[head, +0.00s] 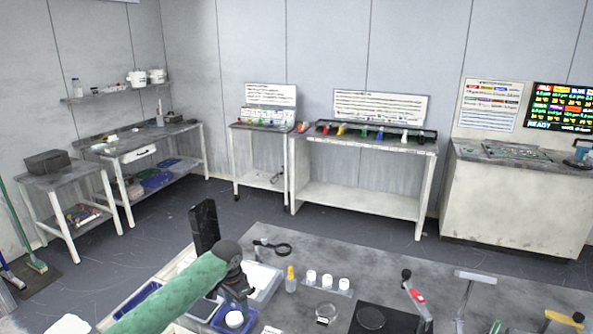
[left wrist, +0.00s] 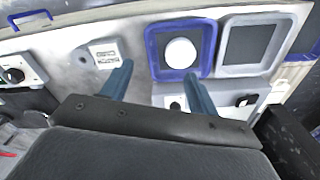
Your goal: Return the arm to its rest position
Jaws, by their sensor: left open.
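My left gripper (head: 236,292) hangs from my green-sleeved arm over the near bench in the head view. In the left wrist view its two blue fingers stand wide apart, and the gripper (left wrist: 157,76) is open with nothing between them. Below it is a blue-rimmed tray (left wrist: 151,47) holding a round white piece (left wrist: 181,53). The same white piece (head: 234,319) shows just below the gripper in the head view, apart from it as far as I can tell. My right gripper is not in view.
The near bench (head: 330,250) carries a magnifier (head: 282,249), a yellow-capped bottle (head: 291,279), several small white-topped jars (head: 327,281), a dark plate (head: 380,320) and a red-handled tool (head: 414,295). A dark upright panel (head: 204,226) stands behind my wrist. Floor beyond is clear.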

